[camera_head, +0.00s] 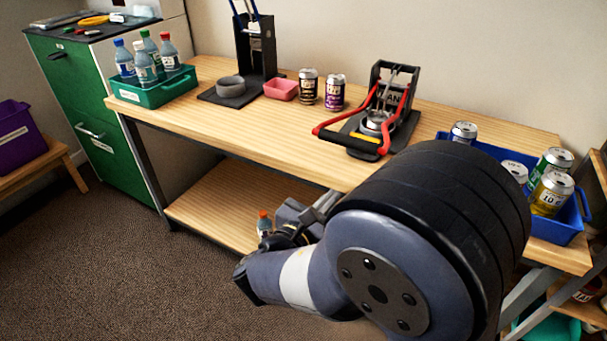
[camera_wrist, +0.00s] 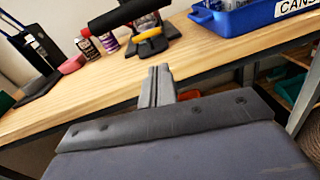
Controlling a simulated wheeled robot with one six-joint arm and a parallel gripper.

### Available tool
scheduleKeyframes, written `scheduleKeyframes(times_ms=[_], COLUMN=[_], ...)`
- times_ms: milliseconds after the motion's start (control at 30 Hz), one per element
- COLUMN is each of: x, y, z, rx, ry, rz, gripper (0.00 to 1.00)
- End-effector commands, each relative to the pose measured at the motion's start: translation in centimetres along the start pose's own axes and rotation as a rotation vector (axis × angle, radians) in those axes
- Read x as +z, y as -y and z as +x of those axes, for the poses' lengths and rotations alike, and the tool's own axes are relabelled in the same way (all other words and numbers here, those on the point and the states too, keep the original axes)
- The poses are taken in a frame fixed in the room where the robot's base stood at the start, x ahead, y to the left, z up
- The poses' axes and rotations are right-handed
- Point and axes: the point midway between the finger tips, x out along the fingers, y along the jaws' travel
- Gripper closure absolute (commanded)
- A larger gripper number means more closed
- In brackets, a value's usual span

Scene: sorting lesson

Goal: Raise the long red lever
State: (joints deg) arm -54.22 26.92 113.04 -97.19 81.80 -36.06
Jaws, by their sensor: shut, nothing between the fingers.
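The long red lever (camera_head: 345,119) belongs to a black can press (camera_head: 380,75) on the wooden bench. Its two red arms slope forward and down to a black crossbar grip (camera_head: 347,142) low at the front of the press. The grip also shows in the wrist view (camera_wrist: 118,15), above and beyond my fingertips. A can (camera_head: 376,121) appears to sit in the press between the arms. My gripper (camera_head: 330,199) is shut and empty, in front of the bench edge and apart from the lever. It also shows in the wrist view (camera_wrist: 159,72). My arm partly hides it in the head view.
The wooden bench (camera_head: 240,135) is bare before the press. A blue crate (camera_head: 545,227) with several cans is at right. A green tray (camera_head: 155,95) with bottles is at left.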

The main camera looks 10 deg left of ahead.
Motion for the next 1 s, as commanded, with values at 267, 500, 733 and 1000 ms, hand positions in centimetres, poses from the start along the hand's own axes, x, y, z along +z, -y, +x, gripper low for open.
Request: scheduleKeyframes(times_ms=[267, 500, 733, 1000], x=[-1.2, -1.0, -0.7, 2.3], y=[-2.9, -3.1, -3.4, -3.9], z=[-0.8, 2.7, 7.3, 9.1], rx=[0.093, 0.087, 0.085, 0.09], ry=[0.067, 0.065, 0.064, 0.065], rz=[-0.065, -0.063, -0.062, -0.06], gripper=[1.0, 1.0, 1.0, 1.0])
